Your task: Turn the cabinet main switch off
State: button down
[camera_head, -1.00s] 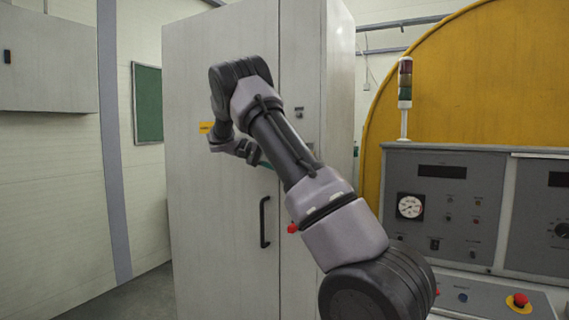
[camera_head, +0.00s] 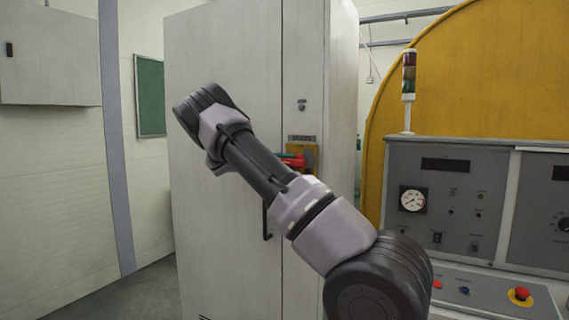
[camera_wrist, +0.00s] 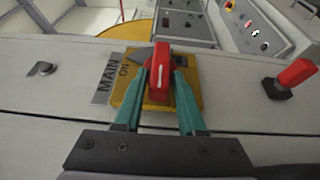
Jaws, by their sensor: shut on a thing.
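The main switch is a red handle (camera_wrist: 160,72) on a yellow plate (camera_wrist: 129,100), fixed to the grey cabinet (camera_head: 228,60). A label beside it (camera_wrist: 108,78) reads MAIN and ON. In the wrist view, my gripper (camera_wrist: 162,82) has its two green fingers on either side of the red handle and is shut on it. In the head view, the red handle (camera_head: 293,161) and yellow plate (camera_head: 303,148) show just past my forearm, which hides part of them. The gripper is mostly hidden there.
A black door handle (camera_head: 266,222) is partly behind my arm. A lock (camera_head: 301,105) sits above the switch. A red knob (camera_wrist: 296,74) sticks out at the right in the wrist view. A control console (camera_head: 445,200) stands to the right.

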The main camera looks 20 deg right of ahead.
jog(key=shift+s+d+f, duration=0.1)
jog(key=shift+s+d, duration=0.05)
jog(key=shift+d, duration=0.05)
jog(key=c, duration=0.8)
grip_release()
jog(key=shift+o, duration=0.6)
jog(key=shift+d, duration=0.1)
jog(key=v, duration=1.1)
